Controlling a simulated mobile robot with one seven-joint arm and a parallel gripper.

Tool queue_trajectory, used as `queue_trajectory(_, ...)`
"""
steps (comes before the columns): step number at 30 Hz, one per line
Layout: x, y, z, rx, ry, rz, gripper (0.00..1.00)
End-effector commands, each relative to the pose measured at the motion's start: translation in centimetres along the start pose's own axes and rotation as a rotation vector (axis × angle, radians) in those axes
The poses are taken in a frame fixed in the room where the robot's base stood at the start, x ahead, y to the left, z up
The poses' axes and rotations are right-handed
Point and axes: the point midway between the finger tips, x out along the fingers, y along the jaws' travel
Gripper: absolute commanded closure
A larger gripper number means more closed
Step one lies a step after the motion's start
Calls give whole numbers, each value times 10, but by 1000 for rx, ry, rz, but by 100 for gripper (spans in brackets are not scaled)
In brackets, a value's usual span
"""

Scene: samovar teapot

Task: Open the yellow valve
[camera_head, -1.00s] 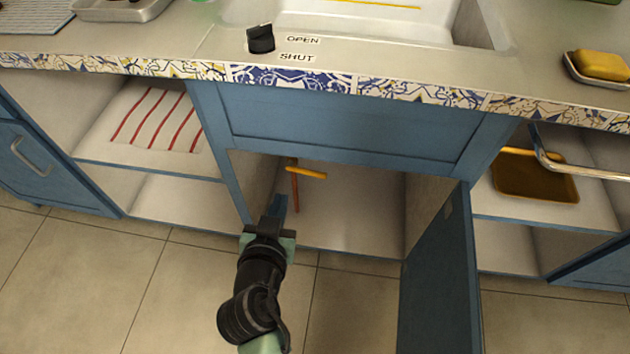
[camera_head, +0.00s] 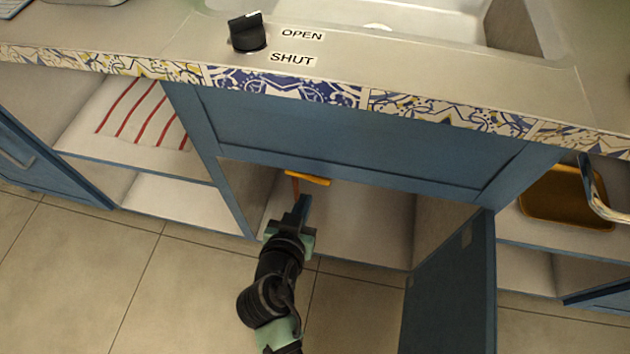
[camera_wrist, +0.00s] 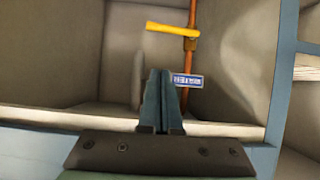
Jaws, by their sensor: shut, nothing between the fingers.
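The yellow valve (camera_head: 308,178) is a yellow lever handle inside the open cabinet under the sink. It sits on a vertical copper pipe (camera_head: 295,188). In the wrist view the yellow handle (camera_wrist: 172,30) lies nearly crosswise to the pipe (camera_wrist: 190,60), mostly to its left. My gripper (camera_head: 304,200) is at the cabinet opening, below and in front of the valve in the head view. In the wrist view its two fingers (camera_wrist: 161,75) are together, empty, and apart from the handle. A small blue label (camera_wrist: 187,81) shows beside the fingertips.
The blue cabinet door (camera_head: 452,285) stands open at the right. A blue panel (camera_head: 355,145) spans above the opening. A black knob (camera_head: 247,33) sits on the counter beside OPEN and SHUT labels. Side shelves hold a striped cloth (camera_head: 145,112) and an amber tray (camera_head: 567,200).

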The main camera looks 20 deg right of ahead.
Motion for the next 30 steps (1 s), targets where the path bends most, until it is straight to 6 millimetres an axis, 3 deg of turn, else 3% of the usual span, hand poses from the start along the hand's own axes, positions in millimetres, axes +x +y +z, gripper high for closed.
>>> queue_trajectory(16,104,0,8,1,-2,2,100)
queue_trajectory(22,120,0,25,0,0,1,100)
queue_trajectory(30,124,0,28,0,1,0,100)
